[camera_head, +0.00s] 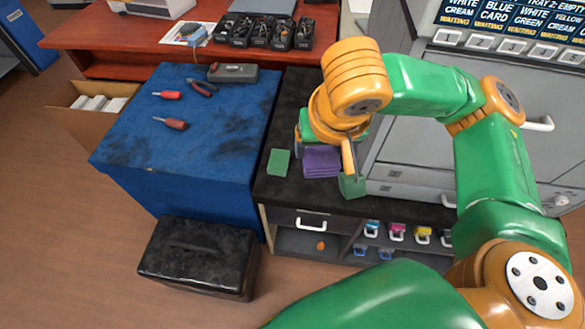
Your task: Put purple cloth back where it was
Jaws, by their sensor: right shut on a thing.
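The purple cloth (321,162) is a folded square at the right gripper, over the black top of the low cabinet (290,205). My right gripper (328,160) points down and is shut on the cloth. One finger shows along the cloth's right edge; the other is mostly hidden behind the wrist and cloth. I cannot tell whether the cloth touches the cabinet top or is held just above it. My left gripper is not in view.
A green pad (278,162) lies left of the cloth. The large grey printer (430,150) stands close on the right. A blue-covered table (200,125) with screwdrivers and pliers is on the left. Small cartridges (397,232) sit in the shelf below. Front-left cabinet top is clear.

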